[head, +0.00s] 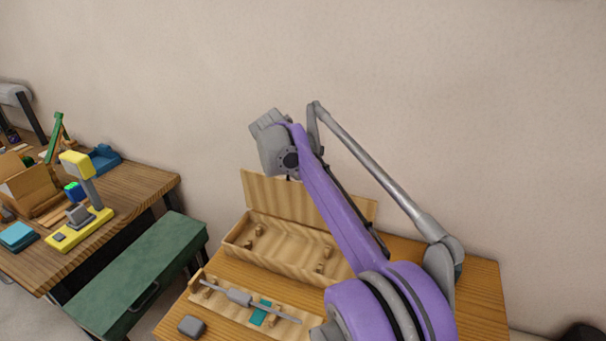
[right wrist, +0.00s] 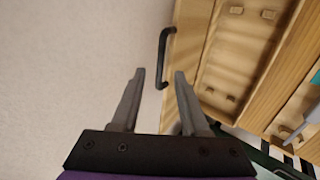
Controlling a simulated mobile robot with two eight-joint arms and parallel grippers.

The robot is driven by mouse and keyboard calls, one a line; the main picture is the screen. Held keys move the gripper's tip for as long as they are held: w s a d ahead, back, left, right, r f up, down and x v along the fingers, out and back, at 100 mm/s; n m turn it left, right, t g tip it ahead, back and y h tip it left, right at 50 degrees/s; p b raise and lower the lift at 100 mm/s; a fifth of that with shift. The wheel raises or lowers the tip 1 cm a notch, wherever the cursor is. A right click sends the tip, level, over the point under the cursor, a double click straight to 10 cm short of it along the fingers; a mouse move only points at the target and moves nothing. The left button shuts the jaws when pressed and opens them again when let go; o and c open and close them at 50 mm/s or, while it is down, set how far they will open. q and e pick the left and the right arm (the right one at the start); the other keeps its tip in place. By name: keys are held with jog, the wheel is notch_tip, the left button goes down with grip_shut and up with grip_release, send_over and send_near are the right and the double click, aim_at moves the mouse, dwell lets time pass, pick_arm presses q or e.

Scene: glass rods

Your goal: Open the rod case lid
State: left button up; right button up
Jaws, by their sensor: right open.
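The wooden rod case (head: 232,241) stands at the back of the table in the head view, and its inside shows. Its lid (head: 262,191) stands up along the back edge, partly hidden by my right arm. In the right wrist view a black handle (right wrist: 163,60) is on the edge of the pale wooden lid (right wrist: 187,50), with the case's compartment (right wrist: 225,60) beyond. My right gripper (right wrist: 160,74) is open, and the handle appears between its fingertips without visible contact on either. In the head view the fingers are hidden behind my wrist. My left gripper is not in view.
A wooden rack (head: 212,299) with a glass rod and stirrer-like grey piece (head: 238,297) lies in front of the case. A grey block (head: 191,326) sits nearby. A green cabinet (head: 135,270) and a cluttered second table (head: 140,185) stand left. The wall is close behind.

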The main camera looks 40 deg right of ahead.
jog(key=shift+v, duration=1.85)
jog(key=shift+w, duration=0.1)
